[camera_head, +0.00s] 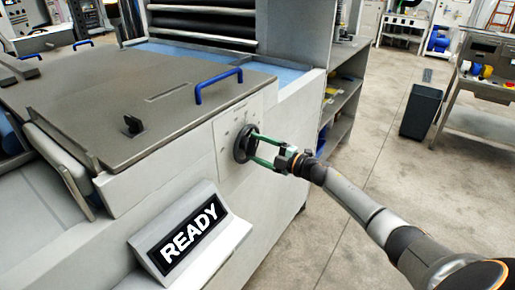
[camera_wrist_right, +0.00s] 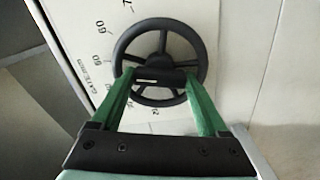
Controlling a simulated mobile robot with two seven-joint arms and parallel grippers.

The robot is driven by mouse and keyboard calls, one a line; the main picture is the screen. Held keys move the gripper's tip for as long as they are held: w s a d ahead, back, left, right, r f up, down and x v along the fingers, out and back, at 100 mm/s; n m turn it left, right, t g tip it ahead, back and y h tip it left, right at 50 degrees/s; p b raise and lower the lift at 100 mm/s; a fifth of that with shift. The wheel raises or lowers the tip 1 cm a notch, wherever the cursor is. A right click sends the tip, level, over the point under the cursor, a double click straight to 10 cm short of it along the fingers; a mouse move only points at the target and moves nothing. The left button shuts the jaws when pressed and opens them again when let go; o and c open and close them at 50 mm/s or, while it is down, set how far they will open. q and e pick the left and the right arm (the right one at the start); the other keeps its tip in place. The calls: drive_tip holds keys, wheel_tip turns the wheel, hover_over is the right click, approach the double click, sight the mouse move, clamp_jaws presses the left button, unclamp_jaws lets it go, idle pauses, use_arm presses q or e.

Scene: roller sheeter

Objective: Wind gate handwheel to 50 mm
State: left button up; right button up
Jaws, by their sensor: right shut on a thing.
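The gate handwheel (camera_head: 241,143) is a dark spoked wheel on the pale front panel of the sheeter. In the right wrist view the handwheel (camera_wrist_right: 163,43) shows its round rim and spokes nearly face on. My right gripper (camera_head: 257,147) reaches it from the right with green fingers. In the right wrist view the gripper (camera_wrist_right: 158,77) has its fingertips on either side of the dark middle part of the wheel, shut on it. Printed scale numbers, among them 60, ring the wheel. I cannot tell which number the wheel points to. My left gripper is not in view.
A grey cover (camera_head: 120,110) with a blue handle (camera_head: 219,84) lies above the panel. A sloped READY display (camera_head: 188,232) juts out below left of the wheel. Shelves (camera_head: 343,112) stand behind on the right. A dark bin (camera_head: 421,110) stands on open floor (camera_head: 375,130).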

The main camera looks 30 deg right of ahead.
drive_tip(key=o, duration=1.2)
drive_tip(key=shift+o, duration=0.2)
drive_tip(key=shift+s+d, duration=0.1)
drive_tip(key=b+v, duration=0.1)
drive_tip(key=v, duration=1.1)
drive_tip(key=shift+s, duration=0.15)
